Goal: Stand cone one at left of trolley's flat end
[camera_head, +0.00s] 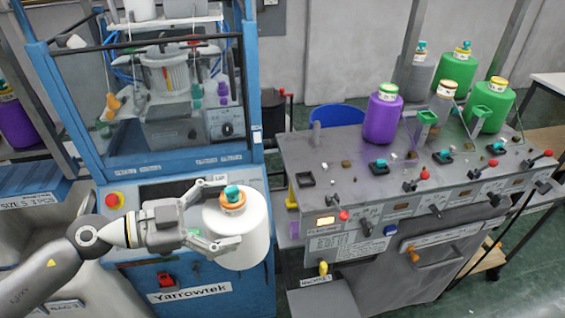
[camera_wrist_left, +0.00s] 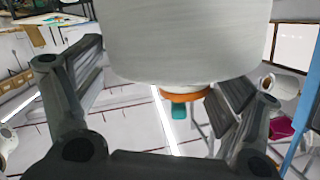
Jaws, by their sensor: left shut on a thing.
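A white yarn cone (camera_head: 243,236) with an orange and teal top is upright in my left gripper (camera_head: 226,213). One finger is on its far side and one on its near side. It shows in front of the blue machine's panel. In the left wrist view the cone (camera_wrist_left: 185,40) fills the top middle, its orange rim (camera_wrist_left: 186,96) pointing down in the picture, between the two dark fingers. I cannot read a number on it. I cannot make out the trolley for certain. My right gripper is not in view.
The blue Yarrowtek machine (camera_head: 190,297) stands behind and below the cone. To the right is a grey machine (camera_head: 345,170) with levers and knobs. On it stand a purple cone (camera_head: 381,120), several green and grey cones. A blue bin (camera_head: 340,115) stands behind.

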